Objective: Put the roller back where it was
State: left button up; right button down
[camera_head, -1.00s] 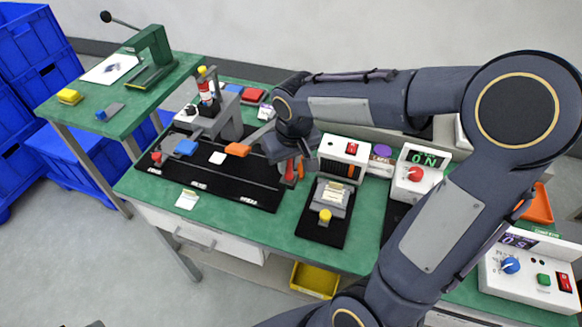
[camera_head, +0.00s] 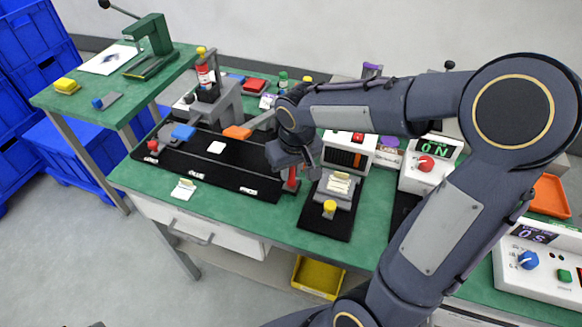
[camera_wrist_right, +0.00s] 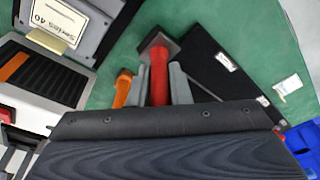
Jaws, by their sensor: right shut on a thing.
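A red-handled tool (camera_wrist_right: 159,78) with a dark square head, which looks like the roller, is between the fingers of my right gripper (camera_wrist_right: 160,88) in the right wrist view. The gripper is shut on its handle. In the head view the red handle (camera_head: 292,180) shows just below my right gripper (camera_head: 303,168), at the right end of the black mat (camera_head: 235,180). I cannot tell whether the tool touches the table. An orange-handled tool (camera_wrist_right: 122,88) lies close beside the gripper in the wrist view. My left gripper is not in view.
A black plate with a grey fixture (camera_head: 340,185) stands right of the gripper. A white box with a red switch (camera_head: 347,152) is behind it. A white control box with a red knob (camera_head: 428,165) is farther right.

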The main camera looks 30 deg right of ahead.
aim_at(294, 187)
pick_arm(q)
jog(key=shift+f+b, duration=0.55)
pick_arm(e)
jog(key=shift+f, duration=0.65)
jog(key=c, duration=1.3)
grip_release()
jog(key=shift+o, duration=0.2)
jog(key=shift+r, duration=0.15)
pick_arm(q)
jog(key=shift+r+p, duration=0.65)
pick_arm(e)
notch_tip(294, 187, up, 8)
jog(key=s, duration=0.1)
jog(key=shift+s+f, duration=0.2)
jog(key=shift+s, duration=0.1)
